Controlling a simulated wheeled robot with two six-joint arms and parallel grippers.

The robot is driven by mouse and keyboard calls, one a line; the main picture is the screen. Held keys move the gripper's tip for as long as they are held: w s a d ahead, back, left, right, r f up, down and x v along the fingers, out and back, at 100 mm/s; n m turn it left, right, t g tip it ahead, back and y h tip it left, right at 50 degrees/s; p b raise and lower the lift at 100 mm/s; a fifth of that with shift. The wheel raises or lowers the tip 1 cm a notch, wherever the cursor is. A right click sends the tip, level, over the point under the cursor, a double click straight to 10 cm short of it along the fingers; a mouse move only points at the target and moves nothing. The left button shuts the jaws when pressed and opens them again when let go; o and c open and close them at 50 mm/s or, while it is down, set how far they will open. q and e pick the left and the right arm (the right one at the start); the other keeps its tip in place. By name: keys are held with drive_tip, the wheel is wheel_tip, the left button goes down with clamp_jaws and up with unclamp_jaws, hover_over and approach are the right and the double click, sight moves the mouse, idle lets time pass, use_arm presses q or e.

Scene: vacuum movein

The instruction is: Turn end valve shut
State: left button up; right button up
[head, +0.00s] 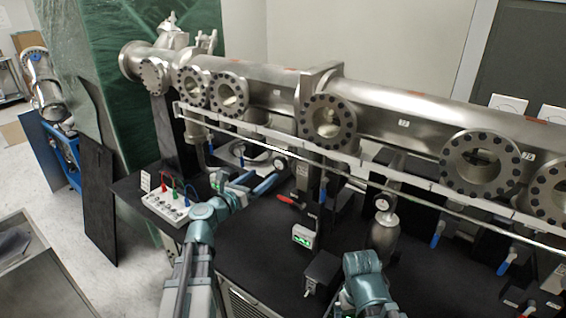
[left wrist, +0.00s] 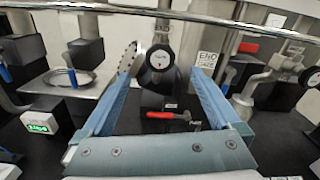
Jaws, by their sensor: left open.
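A valve with a red handle (head: 288,200) sits low on the black bench below the steel pipe. In the left wrist view the red handle (left wrist: 168,115) lies roughly level between my fingers, below a round gauge (left wrist: 160,60). A small white label (left wrist: 210,60) beside it seems to read "END GATE", but the print is small. My left gripper (head: 258,178) is open and empty, its two blue fingers reaching toward the valve, with no contact visible. It also shows in the left wrist view (left wrist: 167,62). A teal part of my right arm shows at the bottom; its fingers are not visible.
The large pipe (head: 270,80) with flanged ports and a thin rail (head: 330,172) runs across above the bench. A white box with coloured plugs (head: 170,203) stands at left. A green-lit display (head: 303,237) and blue-handled valves (head: 437,232) are to the right.

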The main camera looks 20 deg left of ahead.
sight(279, 164)
use_arm(q)
drive_tip(key=x, duration=1)
drive_tip(key=shift+w+d, duration=0.15)
drive_tip(key=shift+w, duration=0.15)
drive_tip(key=c, duration=1.4)
